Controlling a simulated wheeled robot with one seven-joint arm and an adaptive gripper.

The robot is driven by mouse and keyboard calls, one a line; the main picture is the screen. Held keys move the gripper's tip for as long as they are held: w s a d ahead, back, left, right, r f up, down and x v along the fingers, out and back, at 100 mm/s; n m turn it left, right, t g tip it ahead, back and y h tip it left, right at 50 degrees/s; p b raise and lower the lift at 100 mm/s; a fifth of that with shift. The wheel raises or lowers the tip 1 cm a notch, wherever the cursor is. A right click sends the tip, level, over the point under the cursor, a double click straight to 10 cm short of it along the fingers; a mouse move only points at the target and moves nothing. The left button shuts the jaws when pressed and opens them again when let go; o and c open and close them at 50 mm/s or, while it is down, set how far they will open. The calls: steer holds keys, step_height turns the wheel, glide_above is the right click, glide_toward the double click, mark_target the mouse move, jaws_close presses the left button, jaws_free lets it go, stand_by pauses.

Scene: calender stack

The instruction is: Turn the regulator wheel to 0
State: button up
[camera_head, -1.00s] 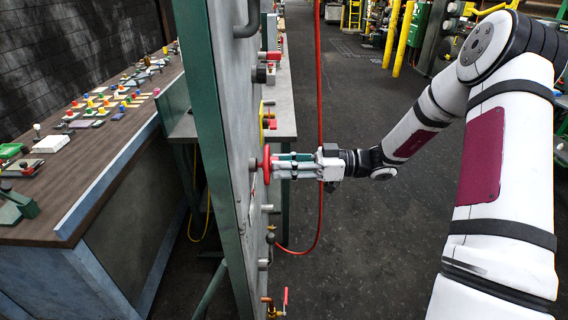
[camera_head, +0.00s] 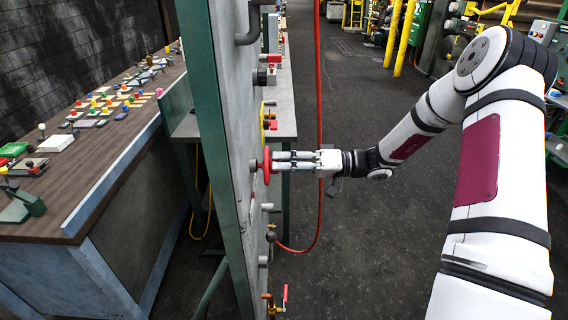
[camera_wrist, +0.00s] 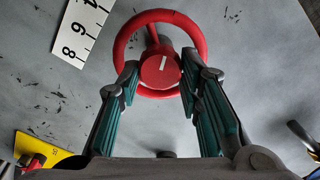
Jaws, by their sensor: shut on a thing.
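The red regulator wheel (camera_head: 267,165) stands out from the grey panel and is seen edge-on in the head view. In the wrist view the wheel (camera_wrist: 190,27) faces me, with a round red hub that carries a short white mark pointing up and slightly right. My gripper (camera_wrist: 159,72) reaches the wheel with one finger on each side of the hub, at the lower part of the rim. My gripper (camera_head: 276,163) is shut on the wheel. A white number scale (camera_wrist: 82,30) shows 6 and 8 and part of another digit, tilted, at the upper left. No 0 is visible.
A yellow plate (camera_wrist: 45,155) with a red part lies at the wrist view's lower left. Several knobs and a red-handled valve (camera_head: 285,295) stick out below the wheel. A red hose (camera_head: 319,120) hangs behind my gripper.

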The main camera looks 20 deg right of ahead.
steer(key=n, duration=3.1)
steer(key=shift+s+a+f+n, duration=0.1)
steer(key=shift+s+f+n, duration=0.15)
steer(key=shift+s+n, duration=0.15)
stand_by(0.4)
stand_by(0.4)
steer(key=o, duration=1.2)
steer(key=shift+c, duration=0.2)
